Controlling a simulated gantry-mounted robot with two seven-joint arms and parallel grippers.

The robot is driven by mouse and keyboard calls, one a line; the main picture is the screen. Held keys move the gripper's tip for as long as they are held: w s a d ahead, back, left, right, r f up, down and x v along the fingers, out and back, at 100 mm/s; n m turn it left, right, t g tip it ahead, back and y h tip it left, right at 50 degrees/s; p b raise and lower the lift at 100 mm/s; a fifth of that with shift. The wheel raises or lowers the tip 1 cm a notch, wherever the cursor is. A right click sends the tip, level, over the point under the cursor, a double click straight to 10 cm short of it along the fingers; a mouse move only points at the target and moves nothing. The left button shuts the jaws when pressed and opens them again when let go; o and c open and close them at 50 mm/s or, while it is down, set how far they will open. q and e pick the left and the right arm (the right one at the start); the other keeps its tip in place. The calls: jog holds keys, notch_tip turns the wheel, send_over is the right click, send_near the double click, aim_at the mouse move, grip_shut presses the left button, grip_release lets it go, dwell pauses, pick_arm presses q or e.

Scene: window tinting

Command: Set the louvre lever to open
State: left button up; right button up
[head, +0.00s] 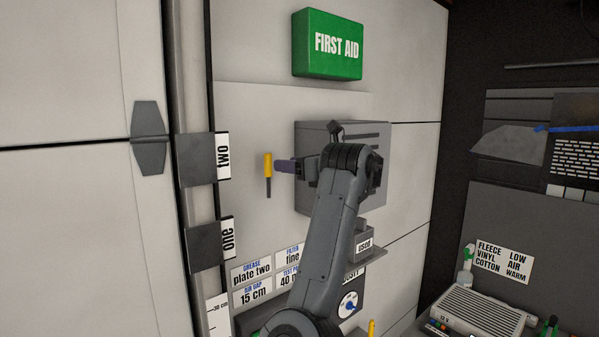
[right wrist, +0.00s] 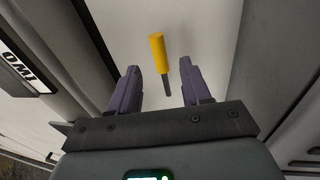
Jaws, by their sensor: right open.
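The lever has a yellow grip (head: 268,165) and a short dark grey stem below it. It stands upright on the pale wall panel, left of centre in the head view. In the right wrist view, the lever (right wrist: 157,50) shows between and beyond my fingertips, with its stem near the gap. My right gripper (head: 281,166) comes at it from the right, purple fingers pointing left, close to the grip. In the wrist view the right gripper (right wrist: 161,70) is open, with pale wall showing between the fingers. I cannot tell whether a finger touches the lever. My left gripper is out of view.
A grey slotted box (head: 313,135) is on the wall behind my right arm. A green first aid box (head: 328,45) hangs above. Plates marked two (head: 196,158) and one (head: 204,246) stick out on the left. Label cards (head: 252,273) and a dial (head: 348,304) sit below.

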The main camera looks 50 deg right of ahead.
jog(key=shift+s+b, duration=0.3)
jog(key=shift+s, duration=0.95)
